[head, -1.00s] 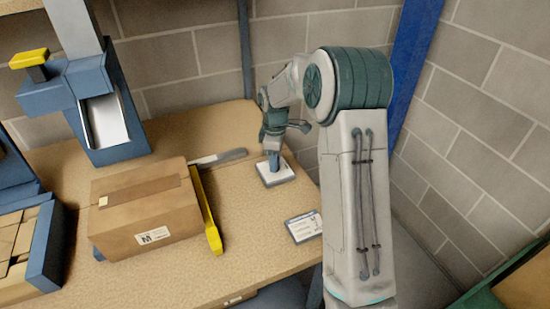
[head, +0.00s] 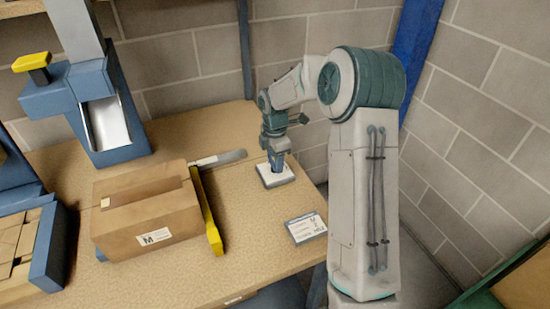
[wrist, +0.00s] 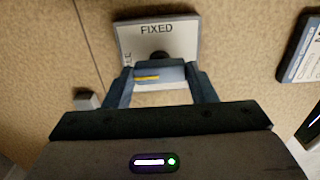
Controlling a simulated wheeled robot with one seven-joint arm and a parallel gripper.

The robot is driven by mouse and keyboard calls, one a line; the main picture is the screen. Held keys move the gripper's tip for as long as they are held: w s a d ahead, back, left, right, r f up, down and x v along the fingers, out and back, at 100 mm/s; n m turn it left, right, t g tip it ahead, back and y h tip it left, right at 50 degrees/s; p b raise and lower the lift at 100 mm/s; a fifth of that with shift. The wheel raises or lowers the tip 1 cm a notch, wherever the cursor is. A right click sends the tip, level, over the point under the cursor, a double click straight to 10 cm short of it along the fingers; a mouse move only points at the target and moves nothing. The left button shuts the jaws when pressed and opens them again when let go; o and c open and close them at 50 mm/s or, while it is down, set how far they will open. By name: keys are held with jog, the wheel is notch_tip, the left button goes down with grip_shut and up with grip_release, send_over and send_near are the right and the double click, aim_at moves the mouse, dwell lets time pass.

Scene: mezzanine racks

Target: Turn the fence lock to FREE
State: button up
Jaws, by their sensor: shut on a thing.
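The fence lock is a white plate with a grey edge (head: 266,183) on the bench top, right of the box; it also shows in the wrist view (wrist: 185,35). "FIXED" is printed along its top side in the wrist view. Sideways lettering, partly hidden and ending like "EE", runs along its left side. My gripper (head: 277,164) points down over the plate. In the wrist view its fingers (wrist: 160,80) are shut on the lock's blue-grey knob (wrist: 172,73). A yellow mark lies level on the knob's left part, toward the sideways lettering.
A taped cardboard box (head: 145,215) stands left of a yellow bar (head: 209,215) and a grey metal strip (head: 220,158). A printed card (head: 305,227) lies near the bench's right edge. A blue machine (head: 95,100) stands at the back left. Brick walls close off the back and right.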

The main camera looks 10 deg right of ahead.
dwell(0.4)
jog(key=o, duration=1)
jog(key=shift+r, duration=0.15)
notch_tip(320, 180, up, 14)
jog(key=shift+f+b, duration=0.2)
jog(key=shift+b, duration=0.35)
